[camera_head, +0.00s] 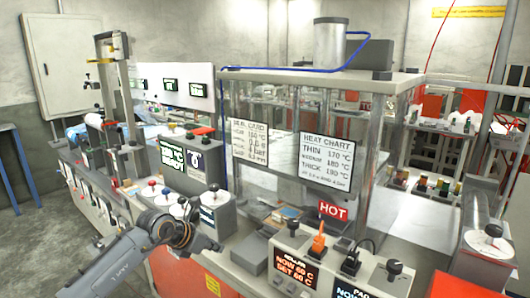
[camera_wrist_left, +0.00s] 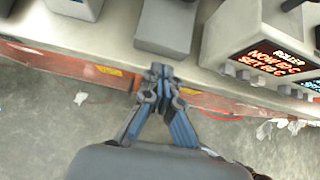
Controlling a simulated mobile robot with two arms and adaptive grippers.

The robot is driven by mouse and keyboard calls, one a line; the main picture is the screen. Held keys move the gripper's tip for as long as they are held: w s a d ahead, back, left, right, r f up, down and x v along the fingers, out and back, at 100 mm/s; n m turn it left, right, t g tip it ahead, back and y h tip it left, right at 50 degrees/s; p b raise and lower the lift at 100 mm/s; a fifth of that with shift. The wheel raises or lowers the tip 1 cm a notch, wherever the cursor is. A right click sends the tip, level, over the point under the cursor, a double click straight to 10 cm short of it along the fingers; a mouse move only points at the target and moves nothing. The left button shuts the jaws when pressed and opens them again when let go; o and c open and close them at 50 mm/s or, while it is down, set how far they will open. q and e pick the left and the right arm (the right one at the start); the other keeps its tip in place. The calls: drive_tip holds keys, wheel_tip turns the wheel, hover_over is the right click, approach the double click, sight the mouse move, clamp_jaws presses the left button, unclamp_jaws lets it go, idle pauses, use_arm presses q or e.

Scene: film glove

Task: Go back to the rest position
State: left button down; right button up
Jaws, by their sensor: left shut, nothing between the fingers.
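My left arm comes in from the lower left in the head view. Its gripper (camera_head: 214,246) is at the front edge of the machine bench, beside a grey block (camera_head: 250,254). In the left wrist view the left gripper (camera_wrist_left: 161,72) has its fingers together with nothing between them. Its tips point at the same grey block (camera_wrist_left: 165,25) on the bench edge, and I cannot tell whether they touch it. My right gripper is in neither view.
A roller control box (camera_head: 294,268) with an orange display and levers stands right of the gripper. Behind is a glass-walled cabinet with a heat chart (camera_head: 326,162) and a red HOT sign (camera_head: 333,210). Knobs (camera_head: 165,197) stand to the left. Open floor (camera_head: 45,240) lies at the left.

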use_arm(q)
drive_tip(key=s+d+f+n+t+h, duration=0.1)
drive_tip(key=s+d+f+n+h, duration=0.2)
drive_tip(key=f+n, duration=0.4)
drive_tip(key=s+d+f+n+t+h, duration=0.1)
drive_tip(key=s+d+f+n+h, duration=0.3)
drive_tip(key=f, duration=0.6)
drive_tip(key=s+a+f+n+t+y, duration=0.1)
drive_tip(key=s+a+f+n+y, duration=0.25)
drive_tip(key=f+n, duration=0.35)
drive_tip(key=s+a+f+n+y, duration=0.2)
drive_tip(key=s+a+f+n, duration=0.3)
drive_tip(key=f, duration=0.4)
drive_tip(key=s+a+f+n+t+y, duration=0.1)
drive_tip(key=s+a+f+n+y, duration=0.25)
drive_tip(key=s+f+n, duration=0.35)
drive_tip(key=s+a+f+n+g+y, duration=0.2)
drive_tip(key=s+f+n+g, duration=0.1)
drive_tip(key=s+f, duration=0.55)
drive_tip(key=s+a+f+n+g+y, duration=0.1)
drive_tip(key=s+a+f+n+g, duration=0.15)
drive_tip(key=s+f, duration=0.6)
drive_tip(key=s+f+n+g, duration=0.2)
drive_tip(key=s+n+g, duration=0.2)
drive_tip(key=s, duration=1.9)
drive_tip(key=shift+s+a+f+n+y, duration=0.15)
drive_tip(key=shift+s+f+n+y, duration=0.15)
drive_tip(key=shift+n, duration=0.55)
drive_tip(key=shift+w+g, duration=0.15)
drive_tip(key=shift+g, duration=0.1)
